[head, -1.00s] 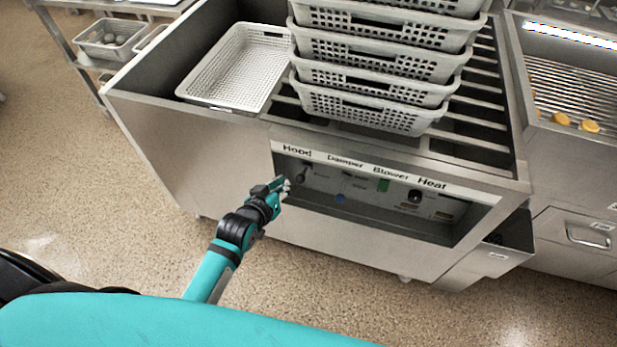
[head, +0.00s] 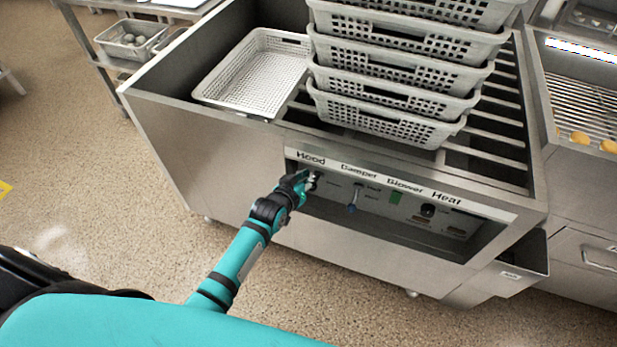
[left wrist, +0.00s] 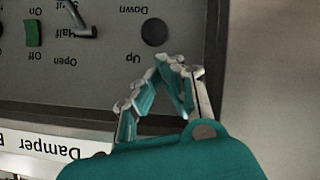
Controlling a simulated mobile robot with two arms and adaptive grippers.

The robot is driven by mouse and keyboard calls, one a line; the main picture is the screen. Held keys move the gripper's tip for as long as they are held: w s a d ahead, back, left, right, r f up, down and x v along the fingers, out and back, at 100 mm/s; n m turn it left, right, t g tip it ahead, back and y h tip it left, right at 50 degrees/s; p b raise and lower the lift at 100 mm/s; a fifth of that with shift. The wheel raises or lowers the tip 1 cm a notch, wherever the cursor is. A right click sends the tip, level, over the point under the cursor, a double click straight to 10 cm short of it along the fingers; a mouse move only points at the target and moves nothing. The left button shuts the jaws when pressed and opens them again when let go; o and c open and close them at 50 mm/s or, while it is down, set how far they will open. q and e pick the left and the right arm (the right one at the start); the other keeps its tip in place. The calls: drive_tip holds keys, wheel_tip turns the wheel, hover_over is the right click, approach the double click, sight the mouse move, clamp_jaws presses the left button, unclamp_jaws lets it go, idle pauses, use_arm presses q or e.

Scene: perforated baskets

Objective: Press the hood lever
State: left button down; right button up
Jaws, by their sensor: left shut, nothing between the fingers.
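The hood lever (left wrist: 154,32) shows in the left wrist view as a dark round knob, seen nearly end-on, between the upside-down labels "Down" and "Up". My left gripper (left wrist: 180,66) is shut and empty, with its fingertips near this knob, on the side of the "Up" label. In the head view my left gripper (head: 310,182) is at the left end of the control panel (head: 440,199), under the word "Hood". It covers most of the hood lever there. I cannot tell whether the fingertips touch the panel or the lever. My right gripper is not in view.
The damper lever (head: 355,195) sits to the right of the hood control, then a green switch (head: 396,197) and a dark heat knob (head: 428,210). A metal frame surrounds the recessed panel. Stacked perforated baskets (head: 390,125) and an empty basket (head: 233,104) stand above. Floor in front is clear.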

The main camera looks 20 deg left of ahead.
use_arm(q)
drive_tip(key=shift+w+d+f, duration=0.1)
drive_tip(key=shift+w+f, duration=0.25)
drive_tip(key=shift+w, duration=0.25)
drive_tip(key=shift+s+f+t+b, duration=0.3)
drive_tip(key=shift+t+b, duration=0.1)
drive_tip(key=shift+b, duration=0.2)
